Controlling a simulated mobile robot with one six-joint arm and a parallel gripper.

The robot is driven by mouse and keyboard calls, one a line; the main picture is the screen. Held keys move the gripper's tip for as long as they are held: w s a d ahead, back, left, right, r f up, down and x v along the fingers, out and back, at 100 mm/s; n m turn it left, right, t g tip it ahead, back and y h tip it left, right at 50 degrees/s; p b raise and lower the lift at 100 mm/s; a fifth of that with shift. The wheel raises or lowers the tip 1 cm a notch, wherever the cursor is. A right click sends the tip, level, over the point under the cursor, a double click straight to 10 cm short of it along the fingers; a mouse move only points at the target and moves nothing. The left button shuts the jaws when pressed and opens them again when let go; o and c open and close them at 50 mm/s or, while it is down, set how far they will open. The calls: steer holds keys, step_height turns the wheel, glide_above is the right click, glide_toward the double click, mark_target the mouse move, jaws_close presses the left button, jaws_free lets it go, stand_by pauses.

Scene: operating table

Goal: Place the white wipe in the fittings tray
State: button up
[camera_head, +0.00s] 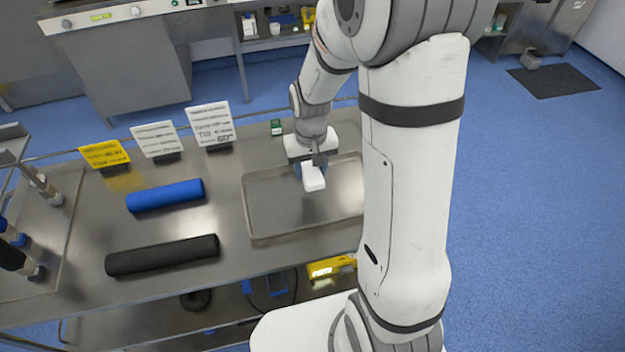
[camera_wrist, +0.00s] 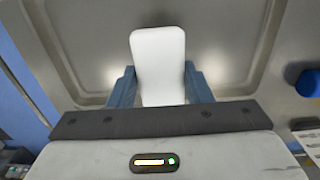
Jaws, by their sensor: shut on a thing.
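The white wipe (camera_head: 313,178) is a small white block with rounded corners. My gripper (camera_head: 311,172) is shut on it, over the metal tray (camera_head: 262,222) on the table. In the wrist view the wipe (camera_wrist: 158,60) stands out between the two blue fingers of my gripper (camera_wrist: 160,88), with the tray's bare floor (camera_wrist: 225,40) and rim behind it. I cannot tell how high the wipe is above the tray floor. My arm hides the right end of the tray in the head view.
A blue roll (camera_head: 165,195) and a black roll (camera_head: 162,256) lie left of the tray. Sign cards (camera_head: 211,124) stand along the back edge, with a small green item (camera_head: 276,127) nearby. Fittings (camera_head: 35,268) are at the far left. The tray's visible floor is otherwise empty.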

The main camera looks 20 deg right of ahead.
mark_target(312, 195)
step_height(312, 195, down, 7)
steer(key=shift+s+d+f+p, duration=0.1)
steer(key=shift+f+p, duration=0.1)
steer(key=shift+p, duration=0.15)
steer(key=shift+f, duration=0.1)
steer(key=o, duration=1)
steer(key=shift+c, duration=0.2)
step_height(312, 195, up, 13)
steer(key=shift+f+b, duration=0.2)
steer(key=shift+b, duration=0.15)
steer(key=s+d+r+t, duration=0.1)
steer(key=s+r+t, duration=0.2)
steer(key=s+r, duration=0.9)
steer(key=shift+s+d, duration=0.15)
steer(key=shift+s, duration=1.45)
